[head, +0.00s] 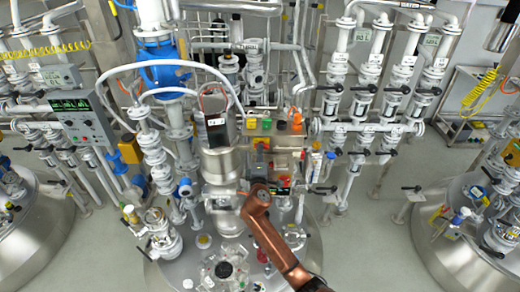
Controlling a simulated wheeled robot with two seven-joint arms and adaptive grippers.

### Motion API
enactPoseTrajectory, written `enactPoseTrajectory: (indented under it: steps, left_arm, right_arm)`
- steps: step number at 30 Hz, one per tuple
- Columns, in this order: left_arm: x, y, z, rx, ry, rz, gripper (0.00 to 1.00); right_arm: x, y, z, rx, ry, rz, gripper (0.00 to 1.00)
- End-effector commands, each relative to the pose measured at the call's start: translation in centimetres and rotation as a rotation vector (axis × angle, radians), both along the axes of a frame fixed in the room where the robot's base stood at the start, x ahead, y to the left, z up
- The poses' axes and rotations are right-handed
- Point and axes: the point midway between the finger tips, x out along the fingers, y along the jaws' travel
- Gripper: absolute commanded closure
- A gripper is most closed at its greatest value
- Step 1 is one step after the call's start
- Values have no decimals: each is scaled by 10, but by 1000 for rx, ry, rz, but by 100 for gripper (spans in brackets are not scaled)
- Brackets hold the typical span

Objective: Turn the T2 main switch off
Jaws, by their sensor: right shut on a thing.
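The T2 control box (287,143) stands at the middle of the head view, above the central steel tank. A red and yellow rotary handle, which looks like the T2 main switch (261,143), is on its front. My right arm is copper and comes up from the bottom. My right gripper (261,163) is small and dark, right at the front of the box, just below and against the switch. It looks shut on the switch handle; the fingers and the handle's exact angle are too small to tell. My left gripper is out of view.
A steel cylinder with a dark top (218,155) stands close left of my right gripper. Green, orange and yellow parts (266,123) sit on top of the box. White pipes and valves (335,100) crowd both sides. Open grey floor (365,235) lies to the right.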

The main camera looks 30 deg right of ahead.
Motion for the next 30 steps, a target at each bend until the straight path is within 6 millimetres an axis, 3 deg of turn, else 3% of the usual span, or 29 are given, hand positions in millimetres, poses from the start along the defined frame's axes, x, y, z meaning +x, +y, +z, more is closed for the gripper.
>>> enactPoseTrajectory:
  steps: [19, 20, 21, 27, 30]
  left_arm:
    - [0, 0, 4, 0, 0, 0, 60]
    - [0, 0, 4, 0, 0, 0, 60]
    - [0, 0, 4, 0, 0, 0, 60]
    - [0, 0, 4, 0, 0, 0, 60]
    - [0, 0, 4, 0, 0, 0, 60]
  right_arm:
    - [1, 2, 0, -41, 24, 3, 100]
    - [1, 2, 0, -40, 25, 3, 89]
    - [1, 2, 0, -40, 25, 3, 86]
    - [0, 1, 0, -39, 24, 2, 73]
    - [0, 1, 0, -39, 24, 1, 73]
